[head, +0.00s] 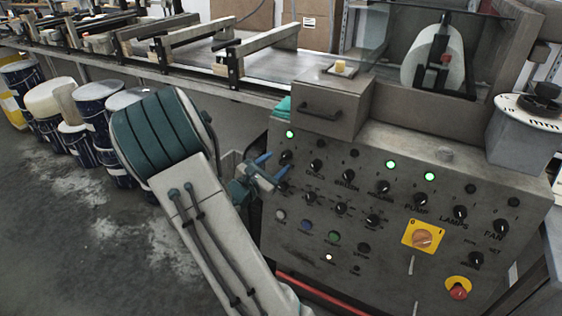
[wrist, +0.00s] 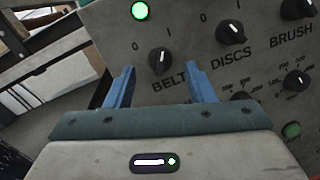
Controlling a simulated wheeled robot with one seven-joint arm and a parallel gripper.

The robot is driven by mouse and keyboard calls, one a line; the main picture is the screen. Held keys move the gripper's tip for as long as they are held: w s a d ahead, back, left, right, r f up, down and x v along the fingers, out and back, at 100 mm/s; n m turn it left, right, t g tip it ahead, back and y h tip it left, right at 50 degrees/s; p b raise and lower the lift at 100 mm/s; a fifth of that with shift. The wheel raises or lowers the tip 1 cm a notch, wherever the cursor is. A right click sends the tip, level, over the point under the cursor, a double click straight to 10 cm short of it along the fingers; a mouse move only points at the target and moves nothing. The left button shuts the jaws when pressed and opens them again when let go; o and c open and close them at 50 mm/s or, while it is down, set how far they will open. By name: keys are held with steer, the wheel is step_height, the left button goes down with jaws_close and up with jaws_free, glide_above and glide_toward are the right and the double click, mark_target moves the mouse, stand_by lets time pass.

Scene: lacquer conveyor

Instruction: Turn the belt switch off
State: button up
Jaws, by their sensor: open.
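The belt switch (wrist: 161,62) is a round black knob with a white pointer line, above the word BELT on the grey control panel (head: 330,240). Its pointer is roughly upward in the wrist view, and a green lamp (wrist: 140,11) is lit above it. In the head view the knob (head: 286,157) sits at the panel's upper left, just beyond my fingertips. My gripper (head: 272,169) is open and empty. In the wrist view its two blue fingers (wrist: 159,74) stand left and right of the knob; I cannot tell whether they touch it.
The DISCS knob (wrist: 231,34) and BRUSH knob (wrist: 297,8) are close on the right. A yellow-backed rotary switch (head: 423,238) and a red stop button (head: 458,289) are lower right. The conveyor (head: 262,60) runs behind; paint cans (head: 95,100) stand left.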

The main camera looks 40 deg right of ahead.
mark_target(283, 158)
steer(key=shift+x, duration=1.55)
steer(key=shift+c, duration=0.3)
steer(key=c, duration=0.9)
